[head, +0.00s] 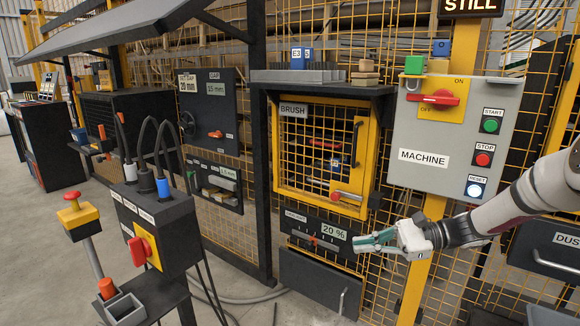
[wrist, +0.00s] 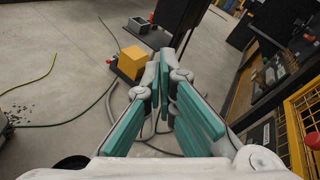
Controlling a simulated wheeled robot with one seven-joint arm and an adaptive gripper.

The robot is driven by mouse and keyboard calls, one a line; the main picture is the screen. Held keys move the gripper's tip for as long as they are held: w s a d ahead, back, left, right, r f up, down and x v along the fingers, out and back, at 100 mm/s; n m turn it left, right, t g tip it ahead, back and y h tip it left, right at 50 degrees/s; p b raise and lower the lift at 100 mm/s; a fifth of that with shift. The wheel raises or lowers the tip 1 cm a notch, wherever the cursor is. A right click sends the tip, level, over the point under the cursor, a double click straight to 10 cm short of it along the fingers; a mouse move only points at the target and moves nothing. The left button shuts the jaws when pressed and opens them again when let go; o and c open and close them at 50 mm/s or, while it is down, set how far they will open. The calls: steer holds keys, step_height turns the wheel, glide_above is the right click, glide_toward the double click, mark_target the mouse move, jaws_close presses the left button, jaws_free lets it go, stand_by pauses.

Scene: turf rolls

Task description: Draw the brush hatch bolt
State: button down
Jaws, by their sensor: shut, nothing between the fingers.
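The brush hatch (head: 318,150) is a yellow-framed mesh door marked BRUSH, and it looks closed. A bolt with a red knob (head: 336,195) and a pale bar lies across its lower right edge. My gripper (head: 358,243) is below and right of the bolt, apart from it, in front of the 20 % panel. Its teal-padded fingers point left, shut and empty. In the wrist view my gripper (wrist: 166,65) shows its fingers together. A red knob (wrist: 313,138), probably the bolt's, shows at the right edge by the yellow frame, clear of the fingers.
A grey MACHINE box (head: 435,140) with a red switch and buttons stands right of the hatch. A dark drawer (head: 315,280) is below the 20 % panel (head: 318,233). A pedestal box (head: 155,225) with cables stands at front left.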

steer(key=s+a+r+n+g+h, duration=0.2)
steer(key=s+a+r+n+h, duration=0.15)
steer(key=s, duration=0.75)
steer(key=s+a+r+n+g+h, duration=0.2)
steer(key=s+r+n+h, duration=0.3)
steer(key=s, duration=0.5)
steer(key=s+d+n+t+h, duration=0.2)
steer(key=s+d+n+h, duration=0.15)
steer(key=s, duration=0.65)
steer(key=s+d+n+t+h, duration=0.1)
steer(key=s+d+n+h, duration=0.25)
steer(key=s, duration=0.65)
step_height(320, 180, up, 28)
steer(key=t+p, duration=0.3)
steer(key=p, duration=2.3)
steer(key=shift+d+m+t, duration=0.35)
steer(key=shift+d+t, duration=0.05)
steer(key=shift+d, duration=0.05)
steer(key=shift+f, duration=0.15)
